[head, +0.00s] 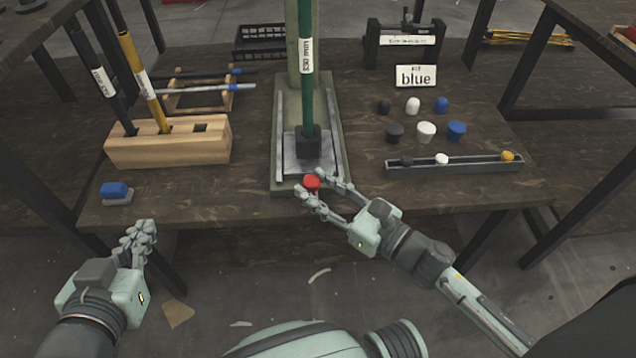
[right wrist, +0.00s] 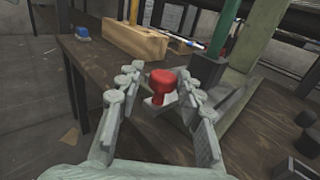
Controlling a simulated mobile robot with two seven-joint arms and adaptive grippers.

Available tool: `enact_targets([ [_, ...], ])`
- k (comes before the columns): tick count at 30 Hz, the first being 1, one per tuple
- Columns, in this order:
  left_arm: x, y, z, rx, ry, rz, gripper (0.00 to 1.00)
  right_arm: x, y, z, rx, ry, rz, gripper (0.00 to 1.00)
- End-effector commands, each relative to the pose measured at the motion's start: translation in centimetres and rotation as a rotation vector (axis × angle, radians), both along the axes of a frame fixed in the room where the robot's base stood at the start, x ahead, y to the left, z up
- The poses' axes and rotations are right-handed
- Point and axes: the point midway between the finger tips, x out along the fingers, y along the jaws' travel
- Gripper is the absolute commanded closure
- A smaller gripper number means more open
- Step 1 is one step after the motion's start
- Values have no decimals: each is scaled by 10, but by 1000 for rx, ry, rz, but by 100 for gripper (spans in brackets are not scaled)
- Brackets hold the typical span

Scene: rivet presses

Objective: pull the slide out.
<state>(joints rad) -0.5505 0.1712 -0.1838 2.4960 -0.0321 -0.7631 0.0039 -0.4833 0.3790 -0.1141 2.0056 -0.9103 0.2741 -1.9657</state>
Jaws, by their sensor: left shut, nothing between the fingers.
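The slide (head: 294,168) is a grey metal plate in the channel of the press base (head: 342,165), at the middle of the table. A red knob (head: 312,182) stands at its front end, near the table's front edge. My right gripper (head: 311,187) is open with its fingers on both sides of the knob. In the right wrist view the red knob (right wrist: 162,84) shows between the spread fingers, with no clear contact. A green punch (head: 306,90) stands upright above the slide in a dark block (head: 307,142). My left gripper (head: 141,236) is shut and empty, in front of the table at the left.
A wooden block (head: 170,150) holding a black and a yellow punch stands at the left. A blue-topped pad (head: 115,190) lies at the front left. Several caps and a grey rail (head: 455,165) lie at the right, below a "blue" sign (head: 416,76).

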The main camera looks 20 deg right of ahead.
Motion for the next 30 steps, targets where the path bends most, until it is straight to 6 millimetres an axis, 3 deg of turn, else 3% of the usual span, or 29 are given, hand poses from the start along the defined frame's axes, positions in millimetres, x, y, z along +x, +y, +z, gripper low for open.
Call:
enact_targets([
  [3,0,0,0,0,0,0,100,0,0,-1,0,2,1,51],
  [14,0,0,0,-1,0,0,100,-3,-3,0,0,0,-4,51],
  [30,0,0,0,0,1,0,100,-91,-51,-1,2,3,-5,51],
])
